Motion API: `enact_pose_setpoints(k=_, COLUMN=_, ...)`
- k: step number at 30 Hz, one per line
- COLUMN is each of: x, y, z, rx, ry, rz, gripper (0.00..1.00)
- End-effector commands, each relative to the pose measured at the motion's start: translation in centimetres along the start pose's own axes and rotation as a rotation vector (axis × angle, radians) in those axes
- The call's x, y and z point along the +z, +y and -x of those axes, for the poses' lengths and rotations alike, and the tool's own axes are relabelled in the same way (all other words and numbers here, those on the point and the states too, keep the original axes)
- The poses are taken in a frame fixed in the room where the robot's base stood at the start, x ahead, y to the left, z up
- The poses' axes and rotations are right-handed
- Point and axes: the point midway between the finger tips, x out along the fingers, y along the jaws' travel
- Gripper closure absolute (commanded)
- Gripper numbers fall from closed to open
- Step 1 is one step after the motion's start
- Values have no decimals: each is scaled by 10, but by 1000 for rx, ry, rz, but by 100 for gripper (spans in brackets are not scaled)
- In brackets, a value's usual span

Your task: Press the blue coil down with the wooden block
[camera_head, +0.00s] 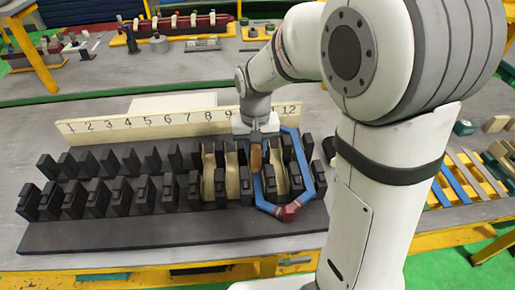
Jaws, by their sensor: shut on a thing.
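The blue coil (306,168) is a long hexagonal loop with a red end piece (289,213). It lies at the right end of the dark stator fixture (120,237), around and between black posts below the numbers near 12. My gripper (256,140) is above the left side of the coil, shut on the wooden block (256,157), a small brown upright piece. The block's lower end is at the coil's left leg; whether it touches the coil cannot be told. My gripper's fingers are small and partly hidden.
A cream number strip (170,120) stands behind the rows of black posts. Cream slot liners (208,181) sit in slots left of the coil. Blue and wooden strips (465,176) lie on the table at right. Another bench with parts stands behind.

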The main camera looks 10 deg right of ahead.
Motion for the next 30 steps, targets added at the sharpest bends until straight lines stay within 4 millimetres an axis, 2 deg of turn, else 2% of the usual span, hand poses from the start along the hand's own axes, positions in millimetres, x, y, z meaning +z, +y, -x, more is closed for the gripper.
enact_pose_setpoints(k=1, x=0, y=0, z=10, rx=0, ry=2, rz=0, gripper=100)
enact_pose_setpoints(k=3, x=0, y=0, z=18, rx=-1, ry=2, rz=0, gripper=100)
enact_pose_setpoints(k=30, x=0, y=0, z=104, rx=0, ry=1, rz=0, gripper=100)
